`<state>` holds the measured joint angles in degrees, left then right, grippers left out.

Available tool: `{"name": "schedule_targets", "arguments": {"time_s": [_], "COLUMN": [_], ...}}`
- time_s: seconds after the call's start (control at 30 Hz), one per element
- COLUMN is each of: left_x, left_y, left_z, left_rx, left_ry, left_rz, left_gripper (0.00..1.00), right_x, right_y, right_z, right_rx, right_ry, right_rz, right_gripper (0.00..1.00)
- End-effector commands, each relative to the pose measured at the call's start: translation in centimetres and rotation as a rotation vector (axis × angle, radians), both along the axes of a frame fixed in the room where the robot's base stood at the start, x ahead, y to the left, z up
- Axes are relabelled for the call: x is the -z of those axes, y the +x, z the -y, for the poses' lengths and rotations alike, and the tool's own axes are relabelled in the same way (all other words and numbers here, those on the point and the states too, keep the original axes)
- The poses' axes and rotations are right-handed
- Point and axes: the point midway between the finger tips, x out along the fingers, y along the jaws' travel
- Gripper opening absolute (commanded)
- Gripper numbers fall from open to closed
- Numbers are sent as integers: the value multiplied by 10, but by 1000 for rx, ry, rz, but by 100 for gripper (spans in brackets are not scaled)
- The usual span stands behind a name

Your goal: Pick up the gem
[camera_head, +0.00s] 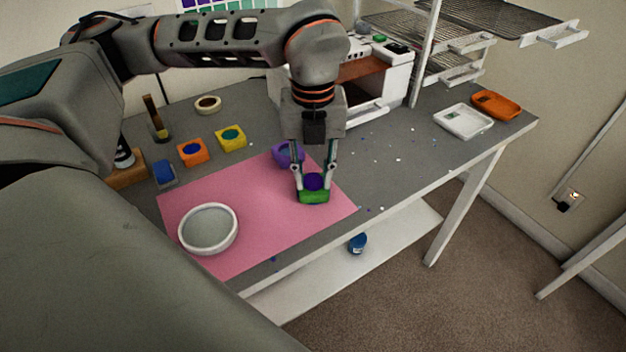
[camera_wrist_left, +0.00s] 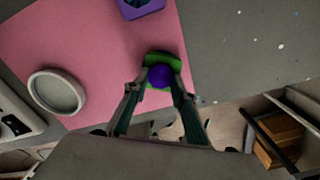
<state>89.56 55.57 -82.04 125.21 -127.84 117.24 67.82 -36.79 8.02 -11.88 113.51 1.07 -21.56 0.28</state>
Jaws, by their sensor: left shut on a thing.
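The gem is a dark purple-blue rounded piece (camera_head: 314,181) at the green mold (camera_head: 313,197) on the pink mat (camera_head: 250,215). My left gripper (camera_head: 313,184) points down over the green mold, its fingers on either side of the gem and shut on it. In the left wrist view the gem (camera_wrist_left: 160,76) sits between the fingertips, in front of the green mold (camera_wrist_left: 163,58). I cannot tell whether the gem is lifted clear of the mold. My right gripper is not in view.
A purple mold (camera_head: 288,155) stands just behind the gripper. A round pale dish (camera_head: 208,229) is at the mat's front left. Orange (camera_head: 193,152) and yellow (camera_head: 231,138) molds stand behind the mat. White (camera_head: 463,121) and orange (camera_head: 495,105) trays lie at the right end.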

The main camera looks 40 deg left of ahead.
Motion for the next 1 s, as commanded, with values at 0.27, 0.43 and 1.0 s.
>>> {"name": "schedule_targets", "arguments": {"time_s": [0.27, 0.43, 1.0], "left_x": [-2, -21, -163], "left_y": [-1, 0, 0], "left_z": [1, 1, 0], "left_rx": [3, 2, 1], "left_ry": [1, 0, 0], "left_rz": [-5, 0, 4], "left_gripper": [12, 12, 12], "right_x": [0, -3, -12], "right_y": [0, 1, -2], "right_z": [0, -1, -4], "right_rx": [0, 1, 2], "right_ry": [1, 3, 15], "right_rz": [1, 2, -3], "right_gripper": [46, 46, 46]}}
